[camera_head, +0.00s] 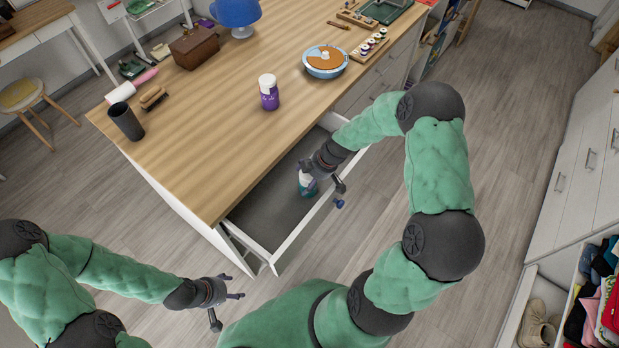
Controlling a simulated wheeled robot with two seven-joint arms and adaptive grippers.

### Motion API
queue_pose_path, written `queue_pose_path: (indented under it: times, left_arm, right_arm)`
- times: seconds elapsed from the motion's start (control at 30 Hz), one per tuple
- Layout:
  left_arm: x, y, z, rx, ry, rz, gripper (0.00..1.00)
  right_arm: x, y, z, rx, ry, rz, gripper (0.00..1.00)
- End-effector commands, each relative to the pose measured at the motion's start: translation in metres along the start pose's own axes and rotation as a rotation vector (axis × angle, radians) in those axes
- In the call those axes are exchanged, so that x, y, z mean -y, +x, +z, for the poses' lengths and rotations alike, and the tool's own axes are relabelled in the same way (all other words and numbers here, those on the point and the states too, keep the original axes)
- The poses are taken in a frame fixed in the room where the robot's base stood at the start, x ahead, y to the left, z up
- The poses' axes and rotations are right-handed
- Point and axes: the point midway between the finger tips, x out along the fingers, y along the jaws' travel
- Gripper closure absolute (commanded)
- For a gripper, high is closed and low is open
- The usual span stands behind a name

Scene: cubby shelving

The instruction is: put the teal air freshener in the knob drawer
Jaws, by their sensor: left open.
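The teal air freshener (307,184), a small bottle with a white upper part, is inside the pulled-out knob drawer (262,214), near its front panel. A blue knob (340,203) sits on the drawer's front. My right gripper (310,168) reaches over the drawer, with its fingers at the top of the air freshener. Its fingers are small and partly hidden, so I cannot tell whether they grip the bottle. My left gripper (236,288) is open and empty, low in front of the table, to the left of the drawer's near corner.
The wooden tabletop (215,130) holds a purple-and-white canister (268,92), a blue round dish (325,61), a dark cup (126,121), a brush (153,97) and a brown box (195,47). A shoe (540,325) and clothes lie in cubbies at the lower right. The floor between is clear.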

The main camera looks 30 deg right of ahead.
Motion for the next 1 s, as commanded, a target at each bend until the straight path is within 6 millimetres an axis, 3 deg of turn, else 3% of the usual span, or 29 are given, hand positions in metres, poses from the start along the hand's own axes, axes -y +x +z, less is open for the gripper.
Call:
queue_pose_path:
  times: [0.43,1.0]
  left_arm:
    - [-0.002,-0.005,0.0,0.0,0.0,0.0,0.36]
    - [-0.009,-0.024,0.001,0.0,0.0,0.0,0.36]
  right_arm:
    - [0.0,-0.004,-0.002,0.0,0.0,0.0,0.09]
    - [-0.001,-0.106,-0.001,0.0,0.0,0.002,0.09]
